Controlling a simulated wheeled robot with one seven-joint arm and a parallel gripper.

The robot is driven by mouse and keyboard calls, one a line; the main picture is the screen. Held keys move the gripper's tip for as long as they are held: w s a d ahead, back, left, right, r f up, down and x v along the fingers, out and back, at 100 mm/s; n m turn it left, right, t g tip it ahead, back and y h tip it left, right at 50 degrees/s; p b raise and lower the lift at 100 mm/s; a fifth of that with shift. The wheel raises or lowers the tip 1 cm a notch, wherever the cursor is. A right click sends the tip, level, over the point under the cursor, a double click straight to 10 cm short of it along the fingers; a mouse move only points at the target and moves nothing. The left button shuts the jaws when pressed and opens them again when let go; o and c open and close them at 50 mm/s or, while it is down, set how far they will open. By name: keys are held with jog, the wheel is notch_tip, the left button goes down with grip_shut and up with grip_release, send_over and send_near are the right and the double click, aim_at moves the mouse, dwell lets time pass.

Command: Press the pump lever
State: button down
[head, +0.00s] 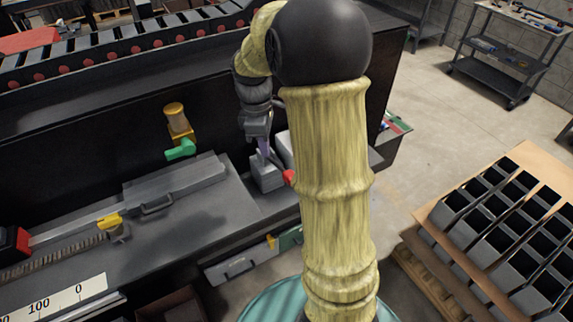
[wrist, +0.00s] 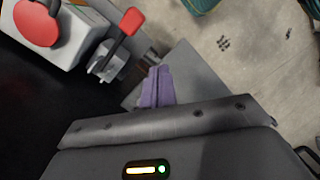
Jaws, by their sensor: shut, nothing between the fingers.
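My gripper (head: 263,148) hangs over the right end of the bench in the head view, its purple fingers closed together and empty. The fingers also show in the wrist view (wrist: 157,82). A red-tipped lever (wrist: 120,38) on a grey bracket stands ahead and left of the fingers in the wrist view, with a visible gap. In the head view a red tip (head: 289,177) shows beside a grey block (head: 267,176), partly hidden by my arm. A green lever (head: 181,150) on a yellow fitting is on the dark panel to the left. The frames do not show which is the pump lever.
A pale box with a round red button (wrist: 37,22) stands close by in the wrist view. A long metal bar with a yellow clamp (head: 109,220) lies on the bench. The conveyor (head: 110,48) runs behind. Grey bins (head: 500,220) stand at right.

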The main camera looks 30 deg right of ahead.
aim_at(287, 173)
jog(key=w+d+r+n+g, duration=0.2)
jog(key=w+d+n, duration=0.3)
jog(key=d+n, duration=0.1)
jog(key=shift+d+n+b, duration=0.3)
jog(key=shift+n, duration=0.1)
jog(key=p+x, duration=0.1)
jog(key=x, duration=0.6)
jog(key=p+x, duration=0.2)
jog(key=x, duration=0.5)
jog(key=shift+a+p, duration=0.2)
jog(key=shift+p, duration=0.1)
jog(key=shift+s+d+f, duration=0.1)
